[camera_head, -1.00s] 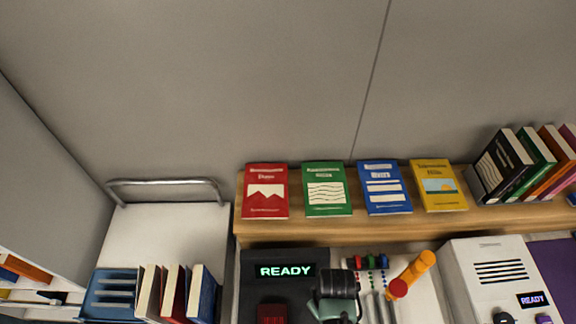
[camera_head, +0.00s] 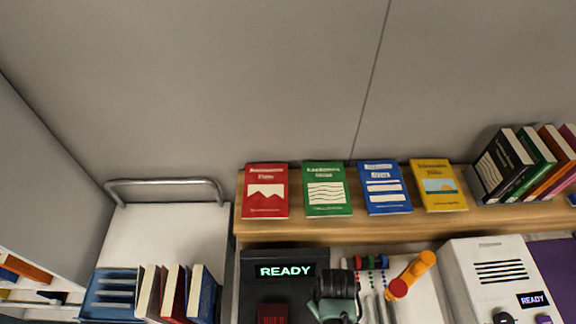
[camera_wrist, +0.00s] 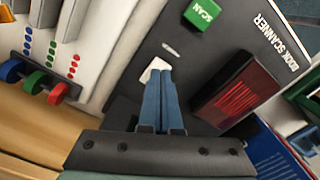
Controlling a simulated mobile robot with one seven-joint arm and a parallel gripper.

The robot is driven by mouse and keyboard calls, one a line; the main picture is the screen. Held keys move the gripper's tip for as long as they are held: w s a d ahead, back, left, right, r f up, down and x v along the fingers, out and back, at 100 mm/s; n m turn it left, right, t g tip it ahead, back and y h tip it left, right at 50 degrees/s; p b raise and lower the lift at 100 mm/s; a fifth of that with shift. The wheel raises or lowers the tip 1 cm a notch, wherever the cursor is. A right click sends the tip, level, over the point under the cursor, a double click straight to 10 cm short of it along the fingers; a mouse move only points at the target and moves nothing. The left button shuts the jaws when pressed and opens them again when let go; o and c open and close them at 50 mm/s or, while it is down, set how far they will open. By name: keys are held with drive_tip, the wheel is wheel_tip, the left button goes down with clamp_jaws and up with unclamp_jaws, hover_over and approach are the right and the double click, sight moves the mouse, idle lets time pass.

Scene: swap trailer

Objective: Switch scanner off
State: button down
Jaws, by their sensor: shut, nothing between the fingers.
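The book scanner is a black unit. In the head view the scanner (camera_head: 255,290) has a lit green READY display (camera_head: 285,271). In the wrist view its dark top (camera_wrist: 222,68) carries a green SCAN button (camera_wrist: 201,13), a dark window with red lines (camera_wrist: 238,98) and white BOOK SCANNER lettering. A small pale switch-like piece (camera_wrist: 152,68) sits on the panel, partly hidden by my fingertips. My gripper (camera_wrist: 161,72) is shut and empty, its blue fingers at this piece; I cannot tell whether they touch it. In the head view my wrist hides part of the scanner's right side.
A wooden shelf (camera_head: 370,231) with several upright books runs behind the scanner. A white machine (camera_head: 490,265) with its own READY display stands at right. An orange-handled lever (camera_head: 412,275) and coloured knobs are just right of my wrist. A book cart (camera_head: 175,230) is at left.

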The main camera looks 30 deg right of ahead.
drive_tip(key=shift+f+b, duration=0.7)
drive_tip(key=shift+f, duration=0.25)
idle(0.9)
wheel_tip(320, 180, up, 7)
drive_tip(key=p, duration=0.7)
drive_tip(key=shift+p, duration=0.3)
drive_tip(key=shift+w, duration=0.1)
